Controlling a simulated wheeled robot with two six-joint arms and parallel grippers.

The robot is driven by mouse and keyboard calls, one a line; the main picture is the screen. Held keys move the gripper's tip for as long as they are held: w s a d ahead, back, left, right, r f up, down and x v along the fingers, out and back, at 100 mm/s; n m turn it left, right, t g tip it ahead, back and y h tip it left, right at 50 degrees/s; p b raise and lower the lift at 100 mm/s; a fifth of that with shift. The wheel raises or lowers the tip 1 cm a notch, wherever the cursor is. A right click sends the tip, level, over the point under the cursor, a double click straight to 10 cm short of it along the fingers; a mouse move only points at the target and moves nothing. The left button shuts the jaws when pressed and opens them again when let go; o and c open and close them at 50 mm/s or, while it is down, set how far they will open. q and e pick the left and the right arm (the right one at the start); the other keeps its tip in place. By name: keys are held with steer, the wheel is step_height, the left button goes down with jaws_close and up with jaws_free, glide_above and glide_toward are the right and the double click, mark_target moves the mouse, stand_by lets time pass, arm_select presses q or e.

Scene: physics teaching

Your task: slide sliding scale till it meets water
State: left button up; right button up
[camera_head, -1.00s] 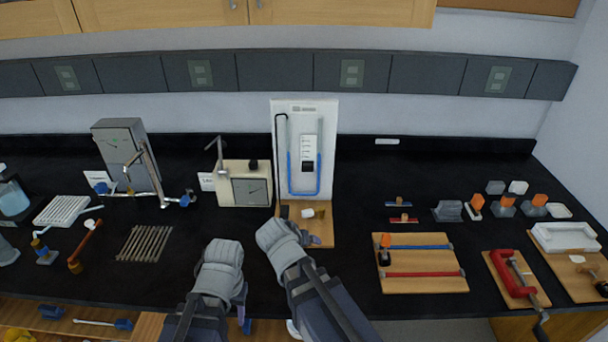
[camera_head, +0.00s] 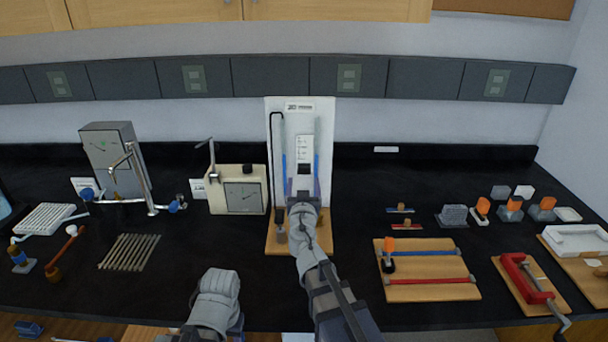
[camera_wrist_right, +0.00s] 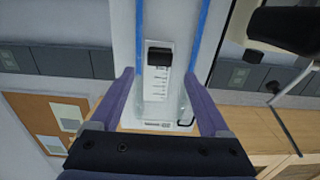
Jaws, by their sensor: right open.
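The U-tube manometer board (camera_head: 275,110) stands upright at the back middle of the bench, with blue water (camera_head: 284,165) in its two limbs. The sliding scale (camera_head: 304,148), a white marked strip with a black block (camera_head: 304,168), sits between the limbs. In the right wrist view, which is upside down, the scale (camera_wrist_right: 156,88) and black block (camera_wrist_right: 160,56) lie between the open fingers of my right gripper (camera_wrist_right: 160,78). In the head view my right gripper (camera_head: 303,185) is in front of the lower board and hides the tube's bottom. My left gripper (camera_head: 214,310) is low, its jaws hidden.
A cream meter box (camera_head: 238,190) stands just left of the board. A wooden board with red and blue bars (camera_head: 428,268) lies to the right. Black bench surface (camera_head: 358,215) is free between them.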

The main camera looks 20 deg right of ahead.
mark_target(303, 171)
steer(key=x, duration=0.8)
steer(key=shift+s, duration=0.1)
steer(key=shift+c, duration=0.3)
jaws_close()
steer(key=shift+a, duration=0.1)
